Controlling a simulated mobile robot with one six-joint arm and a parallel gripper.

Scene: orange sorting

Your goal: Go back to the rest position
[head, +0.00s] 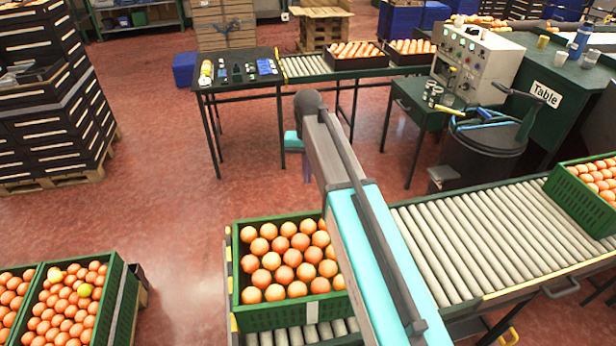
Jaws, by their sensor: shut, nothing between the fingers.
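My arm (345,190) reaches up from the bottom of the head view, over the right side of a green crate of oranges (241,316). Its dark rounded joint (308,101) is at the far end, in front of the green-topped table. A small teal part shows just below that joint. My gripper cannot be made out; the arm may hide it. The crate stands on the near end of the roller conveyor (480,235), and the arm covers part of its right side.
Another green crate (567,192) of oranges stands at the conveyor's right. More full crates (122,300) are at lower left. Stacked black crates (55,95) stand at left. A control box (478,62) and black bin (482,155) are at right. Red floor lies open left of centre.

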